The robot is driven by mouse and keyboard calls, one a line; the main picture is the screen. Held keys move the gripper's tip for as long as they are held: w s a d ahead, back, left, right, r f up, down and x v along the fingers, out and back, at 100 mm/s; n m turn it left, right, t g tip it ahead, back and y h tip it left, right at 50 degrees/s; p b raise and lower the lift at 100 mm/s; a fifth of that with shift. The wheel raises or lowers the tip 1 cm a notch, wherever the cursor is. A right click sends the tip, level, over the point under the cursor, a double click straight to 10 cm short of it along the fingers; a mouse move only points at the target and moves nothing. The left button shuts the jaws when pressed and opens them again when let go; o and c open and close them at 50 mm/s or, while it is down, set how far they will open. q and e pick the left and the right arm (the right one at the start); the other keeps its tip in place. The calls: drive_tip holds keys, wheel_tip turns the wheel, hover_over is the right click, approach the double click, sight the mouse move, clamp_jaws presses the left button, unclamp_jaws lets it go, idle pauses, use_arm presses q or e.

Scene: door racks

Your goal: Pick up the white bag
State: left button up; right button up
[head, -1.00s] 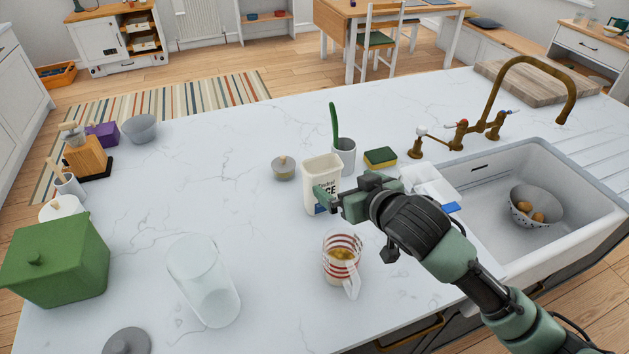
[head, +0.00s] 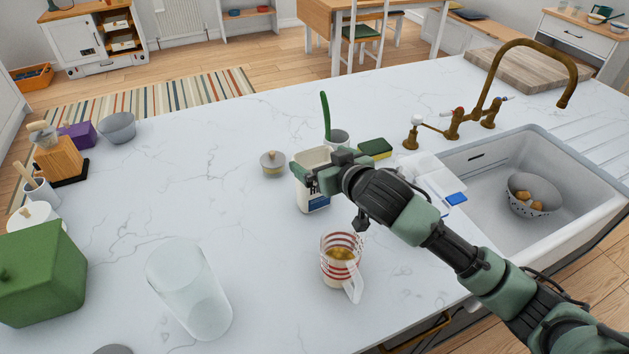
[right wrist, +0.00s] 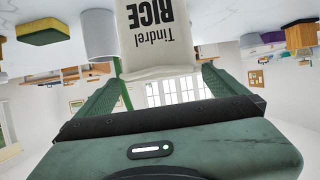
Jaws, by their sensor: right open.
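The white bag (head: 313,203), lettered "Tindrel RICE" in the right wrist view (right wrist: 157,38), stands upright on the marble counter. My right gripper (head: 310,172) is at the bag's upper part in the head view and hides some of its front. In the right wrist view, which is upside down, the open fingers (right wrist: 162,70) lie on either side of the bag's top end. I cannot tell whether either finger touches it. My left gripper is not in view.
A striped measuring cup (head: 341,262) stands in front of the bag. A lidded jar (head: 273,162), a grey cup (head: 340,137) with a green utensil and a sponge (head: 375,148) are close behind. The sink (head: 500,225) is right.

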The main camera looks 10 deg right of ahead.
sight(310, 153)
drive_tip(key=x, duration=0.3)
drive_tip(key=shift+p, duration=0.4)
drive_tip(key=shift+w+a+f, duration=0.1)
drive_tip(key=shift+w, duration=0.1)
drive_tip(key=shift+s, duration=0.1)
drive_tip(key=c, duration=1.9)
drive_tip(key=shift+r, duration=0.25)
